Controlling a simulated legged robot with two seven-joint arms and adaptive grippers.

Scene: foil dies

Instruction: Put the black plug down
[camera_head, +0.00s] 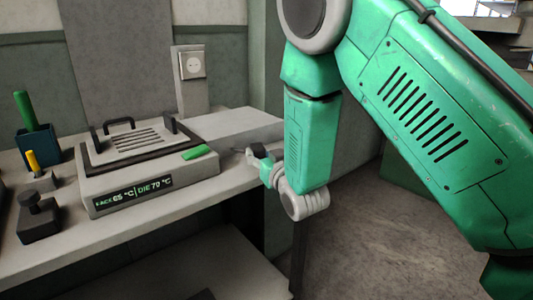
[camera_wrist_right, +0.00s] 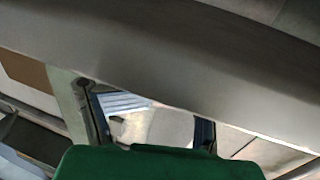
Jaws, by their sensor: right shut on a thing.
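My right gripper (camera_head: 257,156) is beyond the right end of the heated press, near the bench's right edge. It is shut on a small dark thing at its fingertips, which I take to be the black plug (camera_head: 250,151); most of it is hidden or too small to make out. In the right wrist view, the two dark fingers (camera_wrist_right: 150,122) stand apart, and the plug cannot be clearly made out between them. My left gripper is not in view.
The heated press (camera_head: 133,183) has a lit display and a green switch (camera_head: 196,152). A black knobbed block (camera_head: 38,220), a yellow-handled tool (camera_head: 33,161) and a dark blue cup (camera_head: 38,143) stand left.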

